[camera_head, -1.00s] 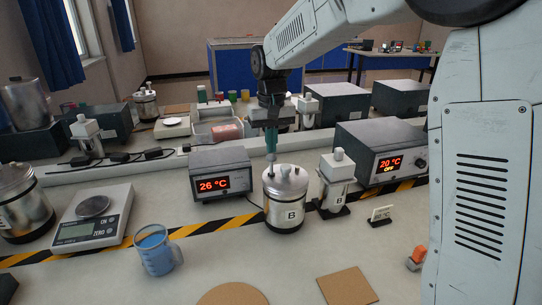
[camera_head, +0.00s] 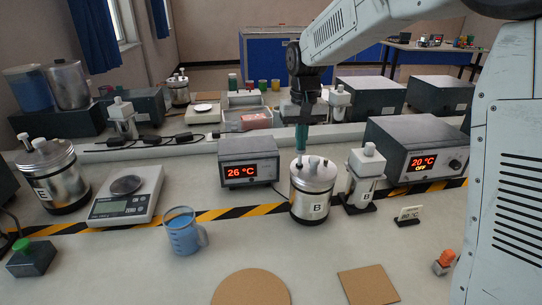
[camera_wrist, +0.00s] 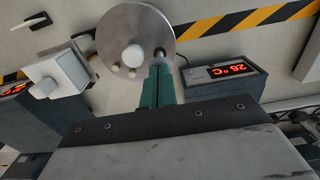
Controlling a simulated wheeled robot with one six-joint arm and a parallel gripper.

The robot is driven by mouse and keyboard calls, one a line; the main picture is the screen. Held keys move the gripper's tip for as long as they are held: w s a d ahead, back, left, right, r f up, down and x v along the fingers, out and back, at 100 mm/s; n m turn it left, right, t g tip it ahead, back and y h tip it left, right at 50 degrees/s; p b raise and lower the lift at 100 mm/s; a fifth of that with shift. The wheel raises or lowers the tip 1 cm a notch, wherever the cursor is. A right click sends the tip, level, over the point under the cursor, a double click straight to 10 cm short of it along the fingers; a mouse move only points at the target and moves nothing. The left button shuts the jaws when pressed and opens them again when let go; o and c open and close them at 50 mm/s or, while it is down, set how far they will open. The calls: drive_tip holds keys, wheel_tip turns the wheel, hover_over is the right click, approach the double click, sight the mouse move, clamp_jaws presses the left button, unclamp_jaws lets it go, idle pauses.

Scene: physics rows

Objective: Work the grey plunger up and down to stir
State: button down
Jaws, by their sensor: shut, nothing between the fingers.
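The small grey plunger top (camera_head: 299,161) stands at the lid's left in the head view. It also shows near the lid's edge in the wrist view (camera_wrist: 160,52). My gripper (camera_head: 301,151) points down with its teal fingers shut and empty. The fingertips (camera_wrist: 158,68) are right at the plunger top; I cannot tell whether they touch it. The lower plunger is hidden inside the vessel.
A blue beaker (camera_head: 182,232), scale (camera_head: 127,199) and cork mats (camera_head: 252,289) surround the clear bench front.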

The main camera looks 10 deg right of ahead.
drive_tip(key=shift+f, duration=1.7)
drive_tip(key=shift+r, duration=1.75)
drive_tip(key=shift+f, duration=1.7)
drive_tip(key=shift+r, duration=0.1)
drive_tip(key=shift+r, duration=1.7)
